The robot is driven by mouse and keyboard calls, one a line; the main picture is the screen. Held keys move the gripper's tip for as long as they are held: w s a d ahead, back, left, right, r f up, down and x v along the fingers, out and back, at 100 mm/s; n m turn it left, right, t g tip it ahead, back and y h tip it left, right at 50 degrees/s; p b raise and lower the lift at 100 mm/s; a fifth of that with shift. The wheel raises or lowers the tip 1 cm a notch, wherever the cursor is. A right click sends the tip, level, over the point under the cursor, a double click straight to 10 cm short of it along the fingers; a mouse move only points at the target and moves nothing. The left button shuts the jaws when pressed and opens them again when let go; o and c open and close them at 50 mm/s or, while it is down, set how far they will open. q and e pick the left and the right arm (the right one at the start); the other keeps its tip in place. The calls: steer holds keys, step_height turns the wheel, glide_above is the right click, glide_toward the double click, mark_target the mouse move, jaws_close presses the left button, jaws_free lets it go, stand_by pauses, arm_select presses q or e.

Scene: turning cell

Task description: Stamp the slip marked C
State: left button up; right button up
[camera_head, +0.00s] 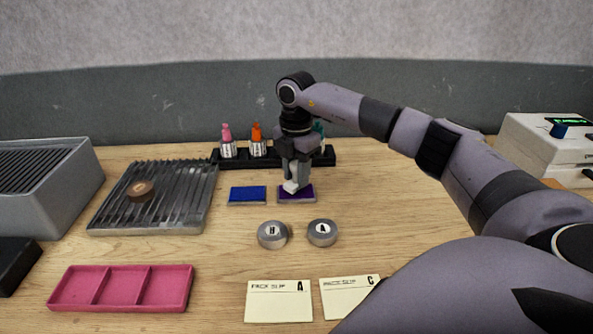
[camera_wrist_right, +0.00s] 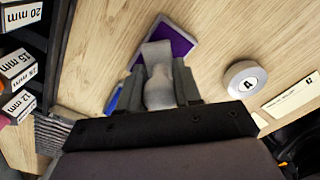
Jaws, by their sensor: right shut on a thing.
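My right gripper (camera_head: 296,176) is shut on a pale grey stamp (camera_head: 291,187), low over the purple ink pad (camera_head: 308,194). In the right wrist view the stamp (camera_wrist_right: 158,78) sits between the fingers, its far end over the pad (camera_wrist_right: 178,42); I cannot tell whether they touch. The slip marked C (camera_head: 347,297) lies at the front, partly hidden by my right arm. The slip marked A (camera_head: 279,302) lies left of it. A blue pad (camera_head: 247,195) lies left of the purple one. My left gripper is not in view.
Round grey pieces marked H (camera_head: 272,235) and A (camera_head: 322,232) stand between pads and slips. A black rack (camera_head: 217,158) behind holds pink and orange-topped items. A ribbed metal tray (camera_head: 180,205), pink tray (camera_head: 121,289) and grey bin (camera_head: 75,185) stand left.

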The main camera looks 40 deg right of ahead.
mark_target(296, 162)
steer(key=shift+f, duration=0.45)
stand_by(1.0)
steer(key=shift+f, duration=0.1)
stand_by(1.4)
step_height(296, 162, up, 2)
steer(key=shift+r+p, duration=0.25)
steer(key=shift+p, duration=0.95)
steer(key=shift+r+p, duration=0.5)
steer(key=shift+r, duration=1.8)
